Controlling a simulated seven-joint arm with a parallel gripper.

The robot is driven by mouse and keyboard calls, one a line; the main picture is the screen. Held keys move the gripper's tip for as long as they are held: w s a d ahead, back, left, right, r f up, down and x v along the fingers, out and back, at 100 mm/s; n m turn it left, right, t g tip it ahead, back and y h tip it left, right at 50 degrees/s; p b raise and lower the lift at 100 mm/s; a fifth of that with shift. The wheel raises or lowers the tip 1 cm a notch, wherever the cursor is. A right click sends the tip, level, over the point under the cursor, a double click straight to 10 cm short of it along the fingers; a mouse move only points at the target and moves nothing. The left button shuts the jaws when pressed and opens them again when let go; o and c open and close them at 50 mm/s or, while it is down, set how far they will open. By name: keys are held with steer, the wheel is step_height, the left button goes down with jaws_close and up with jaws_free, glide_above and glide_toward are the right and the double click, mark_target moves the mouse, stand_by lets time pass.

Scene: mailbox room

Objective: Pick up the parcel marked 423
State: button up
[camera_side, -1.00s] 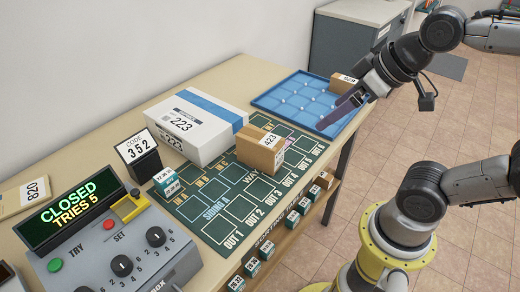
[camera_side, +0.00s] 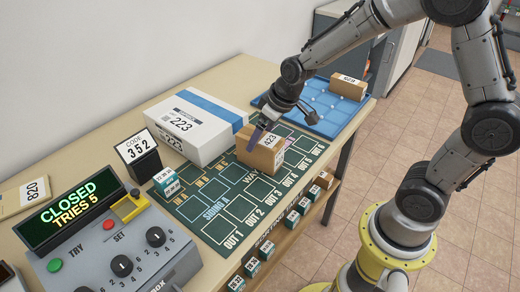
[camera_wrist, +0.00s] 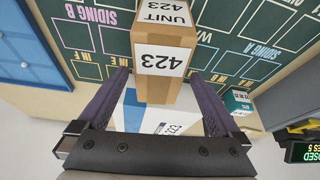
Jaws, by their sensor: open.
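The parcel marked 423 (camera_side: 262,150) is a small brown box with white labels, standing on the dark green siding mat (camera_side: 200,205). In the wrist view the parcel (camera_wrist: 163,50) shows its 423 label, with its near part between my two fingers. My gripper (camera_side: 259,138) is at the parcel's upper side in the side view; the wrist view shows my gripper (camera_wrist: 162,105) open, with a finger on either side of the box. I cannot tell whether the fingers touch it.
A large white box marked 223 (camera_side: 190,128) stands close behind the parcel. A blue tray (camera_side: 335,113) with another brown parcel (camera_side: 348,87) lies at the far right.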

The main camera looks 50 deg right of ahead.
mark_target(256, 151)
steer(key=shift+s+x, duration=0.15)
steer(key=shift+x, duration=1.5)
steer(key=shift+s+x, duration=0.15)
steer(key=shift+x, duration=1.5)
steer(key=shift+d+f, duration=0.1)
steer(key=shift+f, duration=0.3)
jaws_close()
